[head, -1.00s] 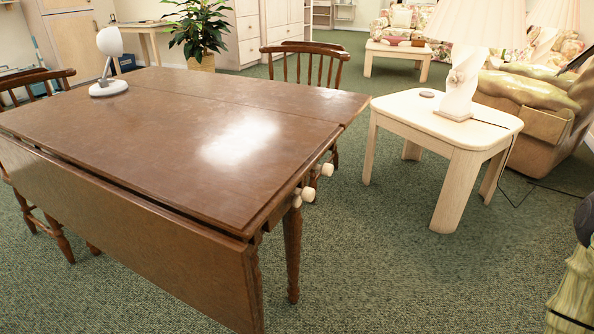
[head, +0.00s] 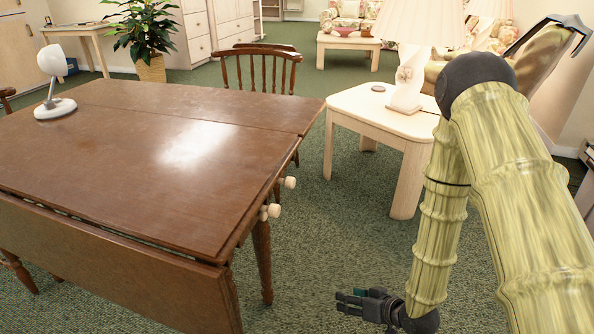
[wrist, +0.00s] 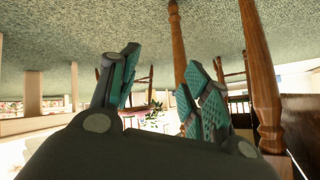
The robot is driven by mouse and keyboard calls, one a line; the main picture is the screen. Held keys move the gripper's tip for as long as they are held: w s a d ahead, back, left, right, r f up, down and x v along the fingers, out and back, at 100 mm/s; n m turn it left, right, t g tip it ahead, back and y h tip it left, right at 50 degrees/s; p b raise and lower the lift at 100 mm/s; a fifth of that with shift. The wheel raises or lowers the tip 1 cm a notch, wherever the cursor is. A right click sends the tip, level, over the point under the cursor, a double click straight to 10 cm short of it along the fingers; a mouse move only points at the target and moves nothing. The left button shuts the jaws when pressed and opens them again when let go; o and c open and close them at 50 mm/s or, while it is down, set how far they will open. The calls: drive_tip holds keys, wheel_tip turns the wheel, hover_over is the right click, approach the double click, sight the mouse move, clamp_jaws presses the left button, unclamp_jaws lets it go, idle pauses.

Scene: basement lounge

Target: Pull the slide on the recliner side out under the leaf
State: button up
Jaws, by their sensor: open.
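The brown drop-leaf table (head: 110,180) fills the left of the head view. Its near leaf (head: 100,270) hangs down along the near side. Two pale knobs, a farther one (head: 289,182) and a nearer one (head: 270,211), stick out from the table's right end, just below the top. The slides behind them are hidden under the top. My gripper (head: 350,300) is low, to the right of the table and below the knobs, apart from them. In the wrist view its teal-padded fingers (wrist: 160,65) are spread and empty. That view is upside down, with turned wooden legs beyond the fingers.
A pale side table (head: 360,110) with a lamp (head: 407,75) stands to the right, beyond my arm. A wooden chair (head: 262,72) stands at the table's far side. A white desk lamp (head: 54,90) stands on the tabletop. Green carpet between the tables is open.

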drive_tip(key=w+a+r+n+t+y+p, duration=0.1)
drive_tip(key=w+a+r+n+y+p, duration=0.2)
drive_tip(key=r, duration=0.7)
drive_tip(key=w+a+r+n+y+p, duration=0.1)
drive_tip(key=w+r+y, duration=0.3)
drive_tip(key=r, duration=0.5)
drive_tip(key=n+g+y+p, duration=0.2)
drive_tip(key=n+g+y, duration=0.1)
drive_tip(key=n+y, duration=0.1)
approach(295, 183)
drive_tip(key=b+x, duration=0.2)
drive_tip(key=x, duration=0.6)
drive_tip(key=shift+a+r, duration=0.2)
drive_tip(key=shift+a, duration=0.25)
drive_tip(key=shift+c, duration=0.4)
clamp_jaws()
